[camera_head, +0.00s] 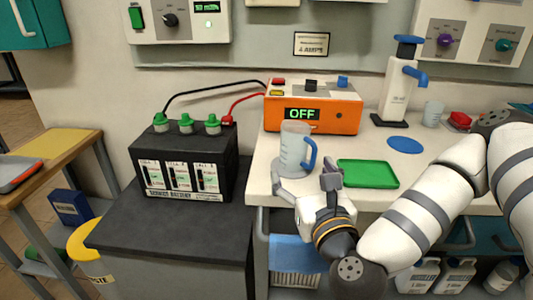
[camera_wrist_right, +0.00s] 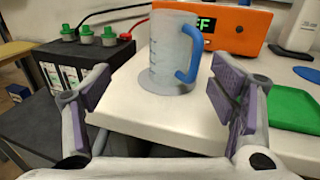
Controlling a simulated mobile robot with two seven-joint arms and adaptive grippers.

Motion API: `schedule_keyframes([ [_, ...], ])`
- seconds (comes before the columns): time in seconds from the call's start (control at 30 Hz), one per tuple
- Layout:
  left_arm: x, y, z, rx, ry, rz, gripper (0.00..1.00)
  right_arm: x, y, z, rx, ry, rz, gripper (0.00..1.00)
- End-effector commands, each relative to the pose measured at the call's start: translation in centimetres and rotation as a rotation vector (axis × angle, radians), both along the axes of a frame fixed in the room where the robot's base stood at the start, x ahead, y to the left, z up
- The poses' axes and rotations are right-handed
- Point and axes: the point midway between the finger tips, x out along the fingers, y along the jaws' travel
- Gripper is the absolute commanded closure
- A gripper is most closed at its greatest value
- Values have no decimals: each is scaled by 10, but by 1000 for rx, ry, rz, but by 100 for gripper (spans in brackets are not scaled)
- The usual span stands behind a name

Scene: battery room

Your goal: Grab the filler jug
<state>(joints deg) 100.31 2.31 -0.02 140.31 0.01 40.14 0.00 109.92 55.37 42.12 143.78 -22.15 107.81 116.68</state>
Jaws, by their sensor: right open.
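The filler jug (camera_head: 293,148) is a translucent grey jug with graduation marks and a blue handle on its right side. It stands upright on a grey round mat (camera_head: 284,168) near the front left of the white counter. It also shows in the right wrist view (camera_wrist_right: 173,50), beyond and between the fingers, with its handle toward the right finger. My right gripper (camera_head: 305,184) is open and empty, just in front of the jug and apart from it. In the right wrist view its purple-grey pads (camera_wrist_right: 158,88) are spread wide. My left gripper is in neither view.
An orange charger (camera_head: 335,112) reading OFF stands behind the jug. A green tray (camera_head: 368,174) lies close to its right. A black battery (camera_head: 185,160) with green caps sits left on a dark stand. A water dispenser (camera_head: 398,90) and blue disc (camera_head: 405,145) are farther right.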

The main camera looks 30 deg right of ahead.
Motion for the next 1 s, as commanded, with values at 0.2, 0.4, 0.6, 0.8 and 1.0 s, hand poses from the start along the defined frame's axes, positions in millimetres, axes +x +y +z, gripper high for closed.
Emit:
schedule_keyframes([
  [0.2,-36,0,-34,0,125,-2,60,29,-16,-12,36,-11,-29,22],
  [0.4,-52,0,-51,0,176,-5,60,59,-25,-2,31,-20,-23,22],
  [0.6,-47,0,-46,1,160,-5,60,87,-37,4,30,-28,-24,22],
  [0.8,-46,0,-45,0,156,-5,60,113,-45,2,30,-26,-20,22],
  [1.0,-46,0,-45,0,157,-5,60,114,-45,1,30,-24,-19,22],
])
